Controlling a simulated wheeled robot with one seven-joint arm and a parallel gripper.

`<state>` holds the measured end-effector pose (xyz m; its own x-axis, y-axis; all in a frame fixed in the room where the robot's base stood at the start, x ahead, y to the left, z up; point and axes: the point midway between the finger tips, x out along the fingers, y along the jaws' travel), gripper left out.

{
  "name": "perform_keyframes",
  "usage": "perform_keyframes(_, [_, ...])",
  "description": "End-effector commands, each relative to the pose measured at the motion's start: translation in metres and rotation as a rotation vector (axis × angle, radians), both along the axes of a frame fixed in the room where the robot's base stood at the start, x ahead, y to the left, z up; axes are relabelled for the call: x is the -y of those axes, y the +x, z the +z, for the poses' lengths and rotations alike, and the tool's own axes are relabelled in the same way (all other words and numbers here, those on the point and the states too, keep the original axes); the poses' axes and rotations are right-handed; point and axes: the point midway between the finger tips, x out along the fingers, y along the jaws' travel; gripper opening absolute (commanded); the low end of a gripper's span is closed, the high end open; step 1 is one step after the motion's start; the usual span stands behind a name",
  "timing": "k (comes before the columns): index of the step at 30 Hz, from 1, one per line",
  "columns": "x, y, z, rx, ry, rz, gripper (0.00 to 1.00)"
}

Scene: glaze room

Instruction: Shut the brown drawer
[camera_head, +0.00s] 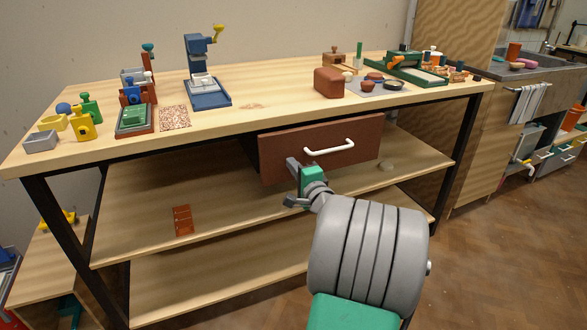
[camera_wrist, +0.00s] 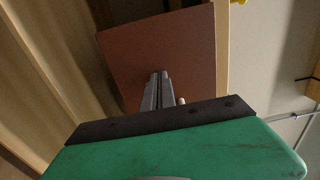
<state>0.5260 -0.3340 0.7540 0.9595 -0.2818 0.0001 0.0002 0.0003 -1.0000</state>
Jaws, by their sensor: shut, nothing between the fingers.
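The brown drawer (camera_head: 285,155) hangs under the workbench top. Its front stands out a little from the bench edge, with a dark strip of its side showing at the left, so it looks partly open. A white bar handle (camera_head: 330,147) is on its front. My gripper (camera_head: 291,164) is in front of the drawer's lower left part, left of the handle. In the wrist view the gripper's grey fingers (camera_wrist: 160,76) are together and empty, pointing at the brown drawer front (camera_wrist: 190,45). I cannot tell whether the fingertips touch it.
The workbench top (camera_head: 265,95) carries pottery tools, a brown box (camera_head: 329,82) and a grey mat (camera_head: 378,90). A reddish-brown tile (camera_head: 183,220) lies on the shelf (camera_head: 135,210) below. The wooden floor (camera_head: 500,260) at right is clear.

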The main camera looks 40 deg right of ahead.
Motion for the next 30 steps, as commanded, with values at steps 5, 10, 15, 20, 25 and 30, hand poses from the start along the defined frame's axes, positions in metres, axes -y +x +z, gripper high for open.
perform_keyframes(5, [0.0, 0.0, 0.0, 0.0, 0.0, 0.0, 0.0])
perform_keyframes(10, [0.002, 0.004, 0.002, 0.0, 0.0, 0.001, 0.0])
perform_keyframes(15, [0.009, 0.032, 0.003, -0.002, 0.002, 0.003, 0.0])
perform_keyframes(20, [0.014, 0.047, 0.001, 0.0, -0.001, 0.001, 0.0])
perform_keyframes(25, [0.013, 0.049, 0.002, 0.003, -0.004, 0.002, 0.0])
perform_keyframes(30, [0.013, 0.049, 0.004, 0.005, -0.007, 0.004, 0.0])
